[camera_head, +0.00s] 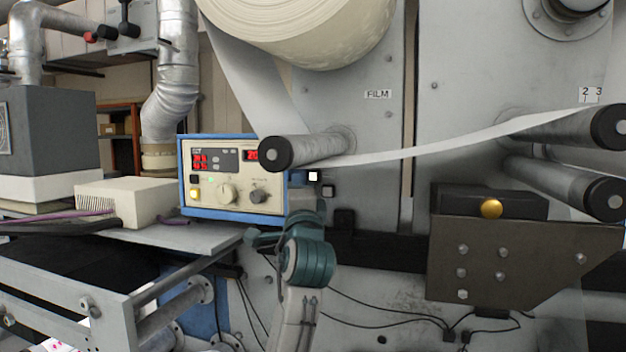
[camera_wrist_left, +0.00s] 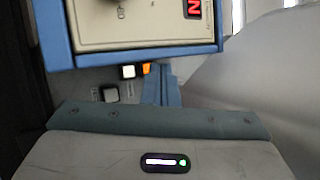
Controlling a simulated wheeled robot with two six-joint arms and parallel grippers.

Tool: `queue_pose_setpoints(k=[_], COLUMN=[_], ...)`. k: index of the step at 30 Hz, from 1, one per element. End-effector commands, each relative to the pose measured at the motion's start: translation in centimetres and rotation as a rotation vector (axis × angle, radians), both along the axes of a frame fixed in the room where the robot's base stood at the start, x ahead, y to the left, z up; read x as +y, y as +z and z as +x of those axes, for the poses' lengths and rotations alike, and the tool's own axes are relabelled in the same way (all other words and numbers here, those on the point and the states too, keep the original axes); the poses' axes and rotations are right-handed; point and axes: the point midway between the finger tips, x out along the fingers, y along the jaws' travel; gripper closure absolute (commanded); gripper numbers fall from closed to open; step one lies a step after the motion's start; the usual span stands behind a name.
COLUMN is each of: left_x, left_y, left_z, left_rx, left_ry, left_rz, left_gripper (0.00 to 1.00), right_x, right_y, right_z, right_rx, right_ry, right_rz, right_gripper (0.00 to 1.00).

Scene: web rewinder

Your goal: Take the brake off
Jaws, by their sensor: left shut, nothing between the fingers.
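My left gripper (camera_head: 305,198) is in front of the machine's grey wall, just right of the blue control box (camera_head: 182,190). Its fingers are closed with nothing between them; they also show in the left wrist view (camera_wrist_left: 164,88). A small white lit button (camera_head: 313,177) is close above the fingers in the head view. Labels there are too small to read, so I cannot tell which control is the brake. Contact is unclear.
The control box has red displays, knobs (camera_head: 227,193) and a lit yellow button (camera_head: 195,194). A roller (camera_head: 300,150) carrying film juts out above my gripper. Cables hang below.

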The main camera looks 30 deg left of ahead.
Motion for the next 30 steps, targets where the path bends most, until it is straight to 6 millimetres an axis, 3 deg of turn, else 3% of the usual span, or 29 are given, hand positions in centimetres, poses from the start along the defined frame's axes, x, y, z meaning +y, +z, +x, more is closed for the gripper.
queue_pose_setpoints(k=[7, 15, 30], left_x=[0.9, 1.6, 1.7], left_y=[-0.1, 0.0, 0.0], left_z=[3.5, 6.3, 7.0], left_rx=[-0.001, 0.000, -0.002], left_ry=[0.000, 0.000, -0.002], left_rz=[0.000, 0.000, 0.000], left_gripper=[1.00, 1.00, 1.00], right_x=[0.4, 0.3, 0.0], right_y=[-1.1, -1.2, -1.2], right_z=[2.1, 1.8, 1.4], right_rx=[-0.026, -0.023, -0.017], right_ry=[-0.001, -0.001, 0.000], right_rz=[0.004, 0.004, 0.000], right_gripper=[0.00, 0.00, 0.00])
